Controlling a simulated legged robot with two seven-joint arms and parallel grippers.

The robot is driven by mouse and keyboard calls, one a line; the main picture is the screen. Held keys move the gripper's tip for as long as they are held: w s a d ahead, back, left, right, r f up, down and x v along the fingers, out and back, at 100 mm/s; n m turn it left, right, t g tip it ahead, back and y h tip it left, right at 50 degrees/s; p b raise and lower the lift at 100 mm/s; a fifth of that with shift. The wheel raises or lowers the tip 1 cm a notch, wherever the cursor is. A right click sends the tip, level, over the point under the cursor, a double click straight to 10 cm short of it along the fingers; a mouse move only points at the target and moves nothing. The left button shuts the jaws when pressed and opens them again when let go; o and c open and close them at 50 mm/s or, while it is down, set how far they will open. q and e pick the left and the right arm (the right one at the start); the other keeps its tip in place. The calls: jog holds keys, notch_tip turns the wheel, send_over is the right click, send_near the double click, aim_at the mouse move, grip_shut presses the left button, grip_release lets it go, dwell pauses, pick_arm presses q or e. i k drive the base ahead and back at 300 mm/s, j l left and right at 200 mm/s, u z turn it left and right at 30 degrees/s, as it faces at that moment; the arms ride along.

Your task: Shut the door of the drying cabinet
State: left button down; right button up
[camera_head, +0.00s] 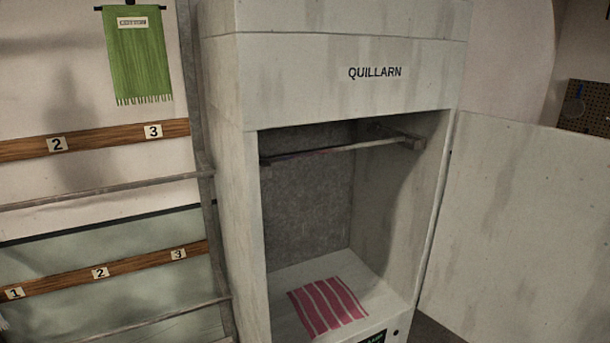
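The drying cabinet (340,84) stands in the middle of the head view, grey-white and stained, with the word QUILLARN on its upper front. Its door (530,225) is wide open, swung out to the right on the cabinet's right side; its lower and right parts run out of the picture. Inside, a rail (345,149) crosses near the top. A pink striped cloth (327,305) lies flat on the cabinet floor. Neither of my grippers is in view.
On the left, a rack with metal bars (110,189) and numbered wooden rails (95,138) stands close to the cabinet. A green fringed cloth (138,54) hangs on the wall. A brown pegboard (587,107) is at the far right. The cabinet opening looks unobstructed.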

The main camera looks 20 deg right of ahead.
aim_at(520, 253)
jog(key=k+l, duration=0.1)
jog(key=l, duration=0.75)
jog(key=k+l+u, duration=0.1)
jog(key=l, duration=0.3)
jog(key=k+l, duration=0.15)
jog(key=l, duration=0.25)
jog(key=k+l, duration=0.1)
jog(key=l, duration=0.3)
jog(key=k+l+u, duration=0.1)
jog(key=l, duration=0.3)
jog(key=k+l, duration=0.1)
jog(key=l, duration=0.35)
jog(key=k+l, duration=0.1)
jog(key=l, duration=0.3)
jog(key=l+u, duration=0.15)
jog(key=l, duration=0.5)
jog(key=k+l+u, duration=0.2)
jog(key=l, duration=0.45)
